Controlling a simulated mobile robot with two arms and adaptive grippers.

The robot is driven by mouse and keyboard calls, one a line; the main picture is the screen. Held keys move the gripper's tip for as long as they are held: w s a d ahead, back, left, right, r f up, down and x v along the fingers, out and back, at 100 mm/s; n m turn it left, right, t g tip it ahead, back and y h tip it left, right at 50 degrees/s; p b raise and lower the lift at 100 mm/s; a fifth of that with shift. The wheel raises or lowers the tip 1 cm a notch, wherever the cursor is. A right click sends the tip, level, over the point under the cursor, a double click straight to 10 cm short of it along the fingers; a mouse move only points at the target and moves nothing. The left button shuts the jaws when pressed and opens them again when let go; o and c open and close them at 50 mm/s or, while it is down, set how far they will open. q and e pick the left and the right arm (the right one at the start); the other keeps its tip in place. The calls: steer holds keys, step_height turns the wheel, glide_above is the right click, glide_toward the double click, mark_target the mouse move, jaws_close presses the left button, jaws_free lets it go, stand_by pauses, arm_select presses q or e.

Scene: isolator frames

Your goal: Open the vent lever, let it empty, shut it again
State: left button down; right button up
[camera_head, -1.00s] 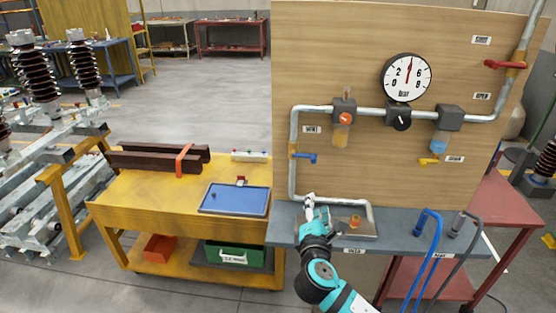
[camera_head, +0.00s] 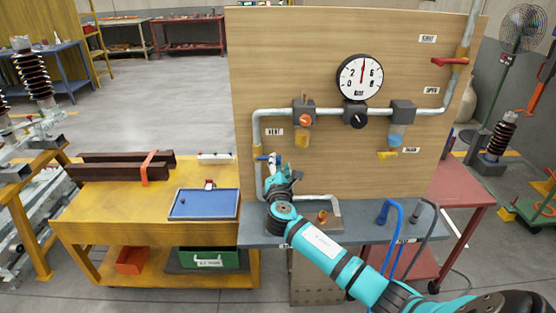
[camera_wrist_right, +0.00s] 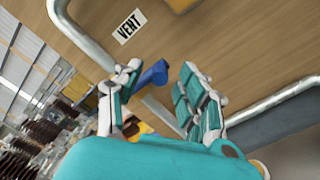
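The blue vent lever (camera_head: 262,158) sits on the left vertical pipe below the VENT label (camera_head: 274,132). It looks crosswise to the pipe, partly hidden by my gripper. My right gripper (camera_head: 276,167) is at its right end. In the right wrist view the blue lever (camera_wrist_right: 152,75) shows between the two spread fingers of the right gripper (camera_wrist_right: 163,82), with gaps on both sides. The pressure gauge (camera_head: 360,78) has its needle pointing nearly straight up. My left gripper is out of view.
Pipe (camera_head: 258,128) runs along the board (camera_head: 330,170), with an orange knob (camera_head: 304,120), a yellow lever (camera_head: 387,155) and a red lever (camera_head: 449,61). Blue hoses (camera_head: 384,212) stand at the bench's right. A yellow cart (camera_head: 110,212) is at left.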

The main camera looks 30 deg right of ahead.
steer(key=shift+x, duration=0.85)
jaws_close()
steer(key=shift+f, duration=0.1)
